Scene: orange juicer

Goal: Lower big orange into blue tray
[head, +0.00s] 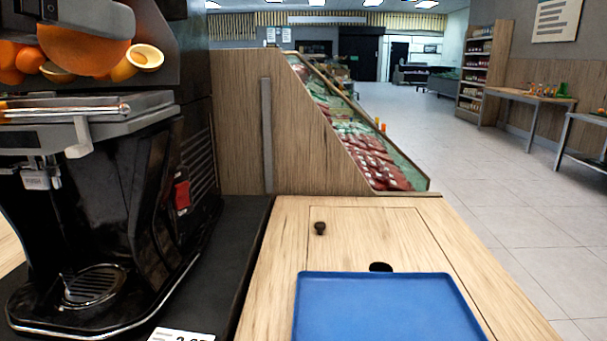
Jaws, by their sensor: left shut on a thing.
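A blue tray (385,305) lies on the wooden counter at the bottom right of centre. Its visible part is empty, and its near edge is cut off by the frame. The big orange (85,52) shows at the upper left, in front of the juicer's upper panel. My left gripper (95,20), a dark grey shape coming in from the left, is shut on the big orange and covers its top. Orange and gripper are well left of the tray and higher in the picture. The fingertips are hard to make out. My right gripper is not in view.
A black juicer (100,200) fills the left side, beside the wooden counter (275,265). The counter has a dark knob (320,228) and a dark hole (381,267) behind the tray. A sloped produce stand (240,135) rises behind. Open tiled floor lies at right.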

